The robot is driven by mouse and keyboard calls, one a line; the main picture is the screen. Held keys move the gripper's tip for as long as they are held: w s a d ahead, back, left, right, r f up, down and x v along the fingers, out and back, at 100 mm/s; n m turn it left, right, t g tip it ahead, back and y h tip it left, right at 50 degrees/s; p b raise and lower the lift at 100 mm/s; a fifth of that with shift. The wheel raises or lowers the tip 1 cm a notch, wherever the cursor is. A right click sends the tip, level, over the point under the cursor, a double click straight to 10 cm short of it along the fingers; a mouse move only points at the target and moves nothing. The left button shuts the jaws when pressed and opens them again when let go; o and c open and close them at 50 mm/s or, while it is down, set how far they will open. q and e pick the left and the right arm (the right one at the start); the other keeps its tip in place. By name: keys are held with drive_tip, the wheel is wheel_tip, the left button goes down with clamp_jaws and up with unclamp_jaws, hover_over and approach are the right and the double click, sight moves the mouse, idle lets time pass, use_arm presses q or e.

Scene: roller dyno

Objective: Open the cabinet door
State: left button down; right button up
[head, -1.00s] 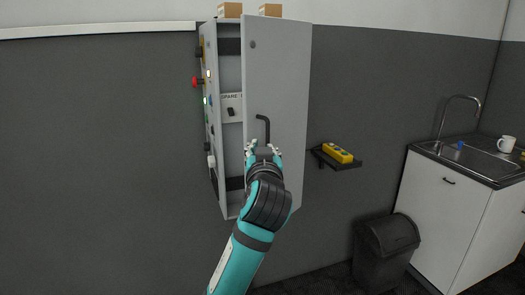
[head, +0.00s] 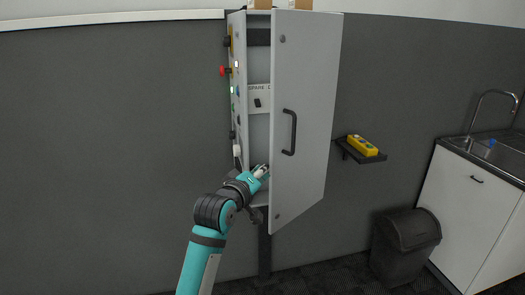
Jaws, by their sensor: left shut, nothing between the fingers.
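The grey cabinet door (head: 310,110) stands ajar, its free edge swung out towards me and its hinge side at the right. A black bar handle (head: 289,132) is on its outer face. The opening on the left shows part of the cabinet interior (head: 259,130), with a white panel and a black switch. My left gripper (head: 264,171) is shut and empty. It is at the lower part of the opening, left of the door's free edge and below the handle. I cannot tell whether it touches the door. My right gripper is not in view.
The cabinet's left side carries a red knob (head: 223,71) and other controls. To the right are a small wall shelf (head: 372,158) with a yellow control box (head: 363,146), a dark bin (head: 405,245) and a sink unit (head: 470,195). The wall at left is clear.

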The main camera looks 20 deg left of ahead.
use_arm(q)
drive_tip(key=s+a+n+t+h+p, duration=0.1)
drive_tip(key=s+a+n, duration=0.1)
drive_tip(key=a+n, duration=0.5)
drive_tip(key=w+p, duration=0.2)
drive_tip(key=w, duration=0.8)
drive_tip(key=shift+m, duration=0.3)
drive_tip(key=d, duration=0.1)
drive_tip(key=s+d+p, duration=0.1)
drive_tip(key=d, duration=0.1)
drive_tip(key=s+d+p, duration=0.1)
drive_tip(key=shift+s+d+f, duration=0.1)
drive_tip(key=shift+d+f, duration=0.1)
drive_tip(key=shift+f, duration=0.05)
